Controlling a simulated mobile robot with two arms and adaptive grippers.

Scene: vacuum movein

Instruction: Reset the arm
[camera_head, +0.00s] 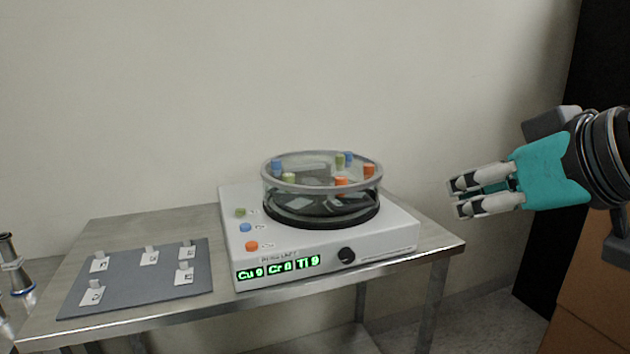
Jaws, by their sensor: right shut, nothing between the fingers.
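My right gripper (458,197) comes in from the right, teal with pale fingers. It is shut and empty, in the air to the right of the machine and beyond the table's right edge. It touches nothing. My left gripper is not in view. The white vacuum machine (383,247) stands on the metal table (190,219). A round glass chamber (320,188) with coloured knobs sits on top of it. The green display (278,268) on its front reads Cu, Cr and Ti with digits.
A grey mat (136,278) with several small labelled pieces lies on the table's left part. Metal fittings (12,265) show at the far left edge. A brown box (592,290) and a dark cabinet (590,62) stand at the right. The air between chamber and gripper is clear.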

